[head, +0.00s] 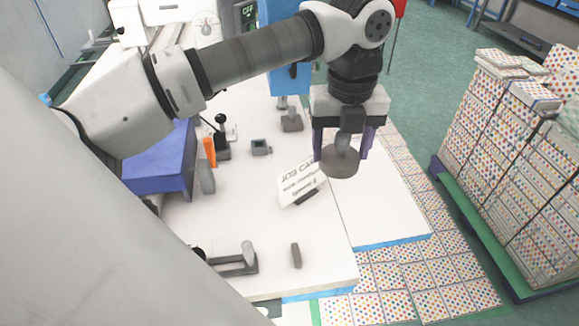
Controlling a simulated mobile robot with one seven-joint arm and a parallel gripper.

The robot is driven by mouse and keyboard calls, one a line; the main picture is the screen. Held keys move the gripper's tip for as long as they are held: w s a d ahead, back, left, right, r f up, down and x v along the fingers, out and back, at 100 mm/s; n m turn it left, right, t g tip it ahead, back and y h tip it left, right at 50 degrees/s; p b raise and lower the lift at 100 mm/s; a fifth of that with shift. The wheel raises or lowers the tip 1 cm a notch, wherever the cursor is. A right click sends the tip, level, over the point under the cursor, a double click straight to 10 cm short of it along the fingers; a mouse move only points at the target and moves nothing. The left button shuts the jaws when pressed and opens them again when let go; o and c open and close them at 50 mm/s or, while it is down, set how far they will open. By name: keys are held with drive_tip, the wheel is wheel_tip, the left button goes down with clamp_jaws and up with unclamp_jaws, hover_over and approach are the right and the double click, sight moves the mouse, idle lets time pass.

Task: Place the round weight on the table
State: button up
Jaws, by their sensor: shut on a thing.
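The round weight (340,163) is a dark grey disc with a narrower neck on top. My gripper (341,142) holds it by the neck, with purple fingers on either side. The weight appears to hang above the right part of the white table (225,220). The exact gap beneath it cannot be told from this view. My gripper hides part of the table behind it.
A white sign (299,184) stands left of the weight. A dark bar (296,255), a grey clamp-like fixture (236,263), a small grey block (261,147) and an orange piece (209,152) are on the table. Dotted boxes (500,150) stand at the right.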

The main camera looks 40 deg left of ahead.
sight(324, 159)
drive_tip(key=shift+s+a+p, duration=0.3)
drive_tip(key=shift+s+a, duration=0.4)
drive_tip(key=shift+s, duration=0.35)
drive_tip(key=shift+s+a+f+m, duration=0.1)
drive_tip(key=shift+s+f+m, duration=0.1)
drive_tip(key=shift+s+m, duration=0.1)
wheel_tip(324, 159, down, 20)
drive_tip(key=b, duration=1)
drive_tip(key=shift+r, duration=0.15)
drive_tip(key=shift+b, duration=0.4)
drive_tip(key=o, duration=1.5)
drive_tip(key=shift+r+p, duration=0.15)
drive_tip(key=shift+p, duration=0.25)
wheel_tip(324, 159, up, 12)
drive_tip(key=shift+f+b, duration=0.15)
drive_tip(key=shift+b, duration=0.45)
